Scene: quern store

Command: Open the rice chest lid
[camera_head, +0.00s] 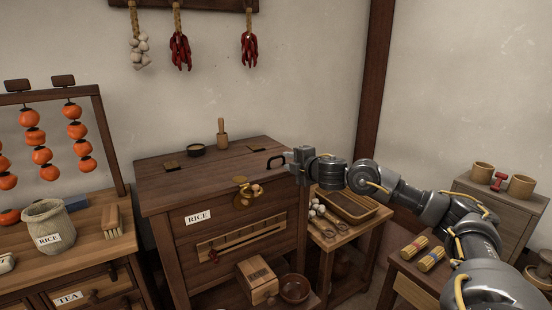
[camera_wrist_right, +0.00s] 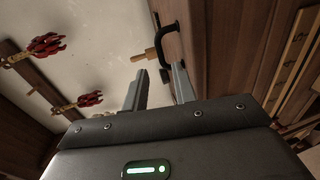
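The rice chest (camera_head: 186,243) is dark wood with a RICE label on its front. Its lid (camera_head: 225,170) lies flat and shut, with a round brass latch (camera_head: 244,191) at the front edge. A black handle (camera_head: 276,159) sits at the lid's right side and also shows in the right wrist view (camera_wrist_right: 168,27). My right gripper (camera_head: 294,157) is just right of the handle. In the right wrist view its two fingers (camera_wrist_right: 158,85) are apart with nothing between them, and the handle is beyond the tips. My left gripper is not in view.
A low stand with a tray (camera_head: 346,206) is right of the chest. A cabinet with a RICE sack (camera_head: 47,222) is left. The wall rises close behind.

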